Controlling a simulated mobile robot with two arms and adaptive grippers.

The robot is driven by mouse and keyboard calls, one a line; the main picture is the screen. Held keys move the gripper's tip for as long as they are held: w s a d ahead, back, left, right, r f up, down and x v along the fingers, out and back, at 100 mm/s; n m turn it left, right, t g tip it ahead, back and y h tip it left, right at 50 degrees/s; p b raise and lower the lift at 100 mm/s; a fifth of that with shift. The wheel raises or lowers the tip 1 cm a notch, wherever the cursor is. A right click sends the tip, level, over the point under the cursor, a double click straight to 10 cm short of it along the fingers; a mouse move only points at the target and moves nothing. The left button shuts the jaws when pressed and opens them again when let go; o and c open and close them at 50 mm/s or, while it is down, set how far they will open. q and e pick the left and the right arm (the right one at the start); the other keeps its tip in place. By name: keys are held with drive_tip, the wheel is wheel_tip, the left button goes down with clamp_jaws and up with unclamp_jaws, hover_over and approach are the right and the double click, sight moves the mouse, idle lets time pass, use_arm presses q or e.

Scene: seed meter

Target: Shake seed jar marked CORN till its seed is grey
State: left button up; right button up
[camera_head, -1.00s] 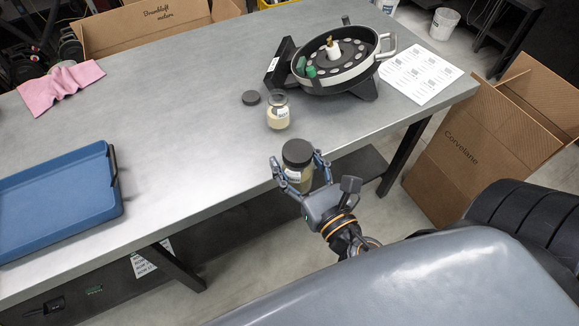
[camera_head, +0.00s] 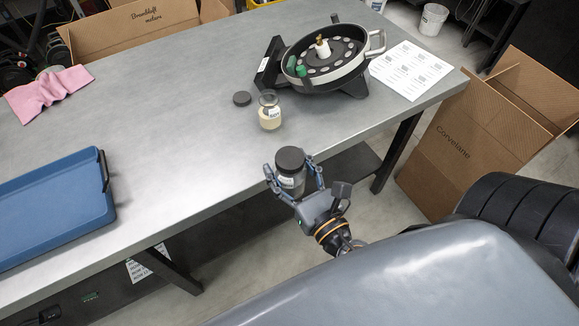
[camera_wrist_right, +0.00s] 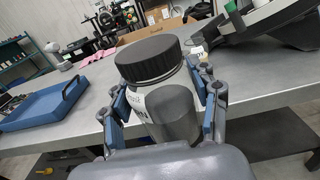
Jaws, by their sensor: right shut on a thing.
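My right gripper (camera_head: 294,182) is shut on a clear jar (camera_head: 291,182) with a black screw lid. It holds the jar nearly upright by the table's front edge. In the right wrist view the jar (camera_wrist_right: 153,93) stands between the fingers, with a white label turned partly away; only a final "N" reads clearly. What shows of its contents looks greyish, but the fingers and label hide much of it. My left gripper is out of view.
The grey table (camera_head: 180,130) carries a round seed meter (camera_head: 325,65), a printed sheet (camera_head: 411,69), a blue tray (camera_head: 50,215) and a pink cloth (camera_head: 48,90). An open cardboard box (camera_head: 450,150) stands on the floor at right. The table's middle is clear.

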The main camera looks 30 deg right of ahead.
sight(295, 189)
wheel_tip(295, 189, up, 3)
drive_tip(key=shift+a+f, duration=0.1)
drive_tip(key=shift+f, duration=0.05)
wheel_tip(295, 189, down, 6)
drive_tip(key=shift+s+f, duration=0.1)
drive_tip(key=shift+f, duration=0.05)
wheel_tip(295, 189, up, 6)
drive_tip(key=shift+f, duration=0.1)
drive_tip(key=shift+r, duration=0.2)
wheel_tip(295, 189, down, 6)
wheel_tip(295, 189, up, 6)
drive_tip(key=shift+r, duration=0.1)
